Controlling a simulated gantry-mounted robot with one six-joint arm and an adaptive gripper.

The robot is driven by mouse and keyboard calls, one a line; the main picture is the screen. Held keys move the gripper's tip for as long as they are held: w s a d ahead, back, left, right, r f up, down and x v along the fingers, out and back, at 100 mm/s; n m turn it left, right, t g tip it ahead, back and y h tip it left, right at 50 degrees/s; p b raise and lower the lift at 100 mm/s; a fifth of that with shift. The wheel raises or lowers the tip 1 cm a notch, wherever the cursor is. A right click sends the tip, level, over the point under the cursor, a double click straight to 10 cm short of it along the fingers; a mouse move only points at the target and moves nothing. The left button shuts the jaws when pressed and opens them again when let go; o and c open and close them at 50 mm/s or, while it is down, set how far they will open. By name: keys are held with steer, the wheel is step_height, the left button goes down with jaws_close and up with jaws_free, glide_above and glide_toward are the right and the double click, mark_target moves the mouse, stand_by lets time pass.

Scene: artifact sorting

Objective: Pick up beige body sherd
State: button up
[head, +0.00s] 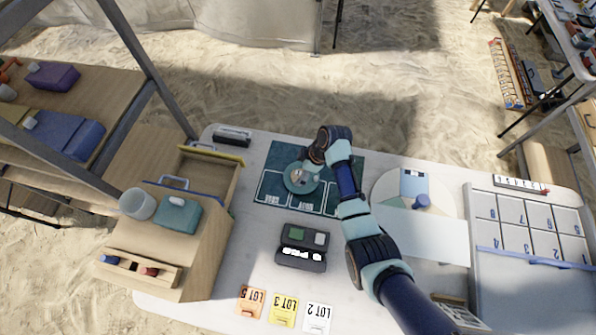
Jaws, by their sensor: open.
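My gripper (306,172) reaches in from the lower right and is open. It is over a round teal dish (294,187) on the dark green mat (275,160). A small pale patch shows at the dish beside the gripper, but I cannot tell whether it is the beige body sherd or part of the gripper. The sherd cannot be clearly made out anywhere in this view. The fingertips are too small to separate from what lies under them.
A dark open case (302,262) lies in front of the mat. Lot cards (284,309) lie near the table's front edge. A wooden drawer unit (210,240) stands left. A numbered compartment tray (482,255) is at the right, beyond a white round board (385,190) holding a blue object (421,201).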

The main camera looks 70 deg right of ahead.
mark_target(298, 176)
steer(key=shift+x, duration=1.15)
steer(key=c, duration=1.1)
step_height(298, 176, up, 20)
steer(key=p, duration=0.4)
steer(key=shift+w+r+p, duration=0.1)
steer(key=shift+p, duration=0.3)
